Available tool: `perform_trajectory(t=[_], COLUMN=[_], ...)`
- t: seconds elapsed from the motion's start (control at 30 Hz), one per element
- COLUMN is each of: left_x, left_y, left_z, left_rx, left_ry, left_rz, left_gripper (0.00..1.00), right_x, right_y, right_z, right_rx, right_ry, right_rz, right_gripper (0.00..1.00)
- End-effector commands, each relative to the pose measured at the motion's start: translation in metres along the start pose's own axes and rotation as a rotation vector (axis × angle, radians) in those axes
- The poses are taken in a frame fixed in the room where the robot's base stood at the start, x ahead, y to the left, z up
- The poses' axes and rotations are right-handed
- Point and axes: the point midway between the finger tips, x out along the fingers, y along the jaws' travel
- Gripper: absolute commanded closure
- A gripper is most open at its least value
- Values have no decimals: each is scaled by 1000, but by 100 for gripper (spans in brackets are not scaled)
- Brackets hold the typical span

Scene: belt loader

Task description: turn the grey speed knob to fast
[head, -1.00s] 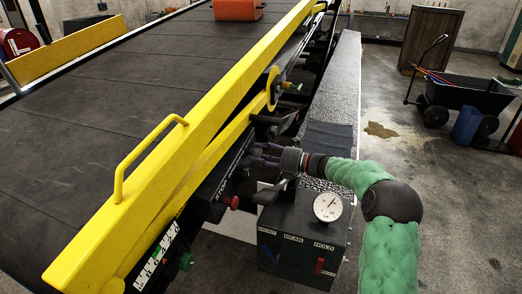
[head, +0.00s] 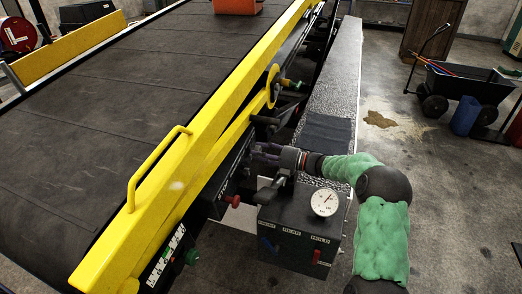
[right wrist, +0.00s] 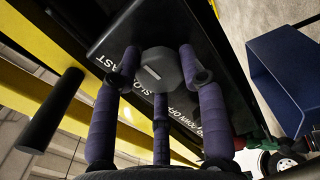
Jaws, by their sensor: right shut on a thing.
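The grey faceted speed knob (right wrist: 161,70) sits on the black side panel in the right wrist view, with a short white mark on its face. The word FAST (right wrist: 107,52) is printed to its upper left and SLOW (right wrist: 146,85) just below it. My right gripper (right wrist: 158,64) has its purple fingers shut around the knob. In the head view my right gripper (head: 262,153) reaches the panel below the yellow rail, and it hides the knob there. My left gripper is not in view.
A dark control box (head: 300,235) with a white gauge (head: 324,202) stands just below my right wrist. A red knob (head: 233,201) and a green knob (head: 192,257) stick out of the loader's side. A dark rod (right wrist: 50,110) is left of the gripper.

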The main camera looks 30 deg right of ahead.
Motion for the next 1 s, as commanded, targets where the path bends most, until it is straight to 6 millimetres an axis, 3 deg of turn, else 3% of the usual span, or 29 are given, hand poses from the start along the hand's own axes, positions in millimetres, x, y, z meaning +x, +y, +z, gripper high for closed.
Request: perform_trajectory(t=[0.03,0.53,0.57,0.63,1.0], left_x=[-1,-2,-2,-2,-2], left_y=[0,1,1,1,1], left_z=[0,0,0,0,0], left_rx=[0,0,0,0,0], left_ry=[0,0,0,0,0], left_rz=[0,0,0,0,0], left_gripper=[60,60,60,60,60], right_x=[1,2,2,2,-2], right_y=[-8,-9,-9,-8,-3], right_z=[-5,-5,-5,-5,-2], right_rx=[24,42,42,41,31], right_ry=[11,12,12,11,4], right_rz=[-8,-8,-8,-7,-3], right_gripper=[90,91,55,35,35])
